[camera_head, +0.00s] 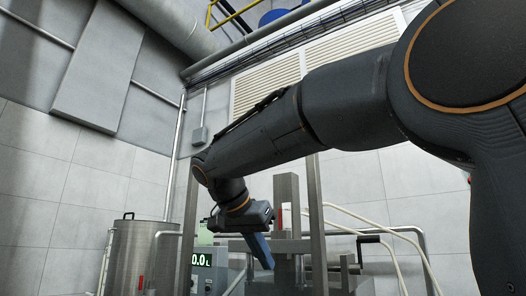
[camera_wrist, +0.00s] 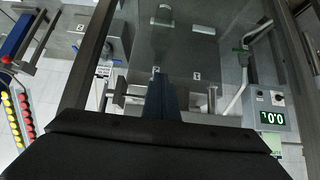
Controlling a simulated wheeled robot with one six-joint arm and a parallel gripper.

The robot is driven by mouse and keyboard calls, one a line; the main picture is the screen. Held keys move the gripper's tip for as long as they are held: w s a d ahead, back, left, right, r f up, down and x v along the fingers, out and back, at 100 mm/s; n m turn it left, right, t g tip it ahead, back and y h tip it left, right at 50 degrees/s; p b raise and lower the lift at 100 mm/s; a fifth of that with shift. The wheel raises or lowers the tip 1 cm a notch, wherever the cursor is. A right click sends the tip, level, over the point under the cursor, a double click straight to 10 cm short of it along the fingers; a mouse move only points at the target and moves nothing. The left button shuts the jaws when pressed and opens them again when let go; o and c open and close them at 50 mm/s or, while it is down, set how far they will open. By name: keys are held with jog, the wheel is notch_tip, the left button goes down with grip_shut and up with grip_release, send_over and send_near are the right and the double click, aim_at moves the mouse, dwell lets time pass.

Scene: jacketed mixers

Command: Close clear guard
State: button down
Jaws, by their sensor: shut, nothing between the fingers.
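My gripper (camera_head: 267,265) points down at the mixer stand in the head view, with its blue fingers together. In the wrist view the shut fingers of my gripper (camera_wrist: 157,78) lie in front of grey metal plates and hold nothing. What looks like the clear guard (camera_wrist: 225,48) is a faint see-through pane between dark frame bars in the wrist view. Its edges are hard to make out. I cannot tell whether it is open or whether my fingers touch it. The fingers and the dark gripper body hide part of what lies behind.
A steel drum (camera_head: 142,258) and a lit display box (camera_head: 203,262) stand left of my gripper in the head view. Upright metal posts (camera_head: 317,225) stand close on its right. A rack with yellow and red pieces (camera_wrist: 18,112) is at far left in the wrist view.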

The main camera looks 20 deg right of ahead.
aim_at(269, 280)
jog(key=shift+f+b, duration=0.75)
jog(key=shift+f, duration=0.8)
